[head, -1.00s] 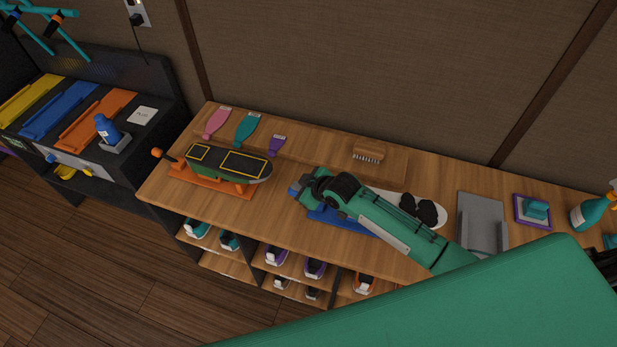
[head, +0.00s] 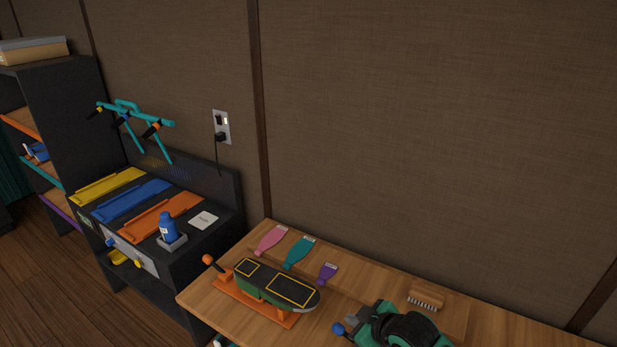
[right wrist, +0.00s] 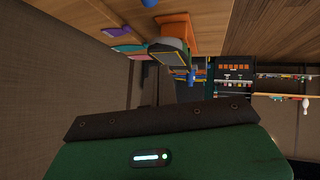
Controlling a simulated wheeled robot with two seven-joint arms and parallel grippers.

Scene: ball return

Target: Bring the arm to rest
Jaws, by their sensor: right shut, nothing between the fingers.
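My right gripper (head: 397,328), green and black, shows at the bottom edge of the head view, over the wooden bench. Its jaws are shut with nothing held, and the frame edge cuts off the rest of the arm. A blue knob (head: 338,328) shows just left of it. In the right wrist view, a dark bolted bar and a green housing with a small light fill the lower part. My left gripper is not in view.
A skateboard (head: 275,284) sits on an orange stand (head: 236,294) left of my right gripper. Pink (head: 271,240), teal (head: 298,252) and purple (head: 327,273) scrapers and a brush (head: 427,297) lie behind. A black workstation (head: 205,241) with colored trays stands at left.

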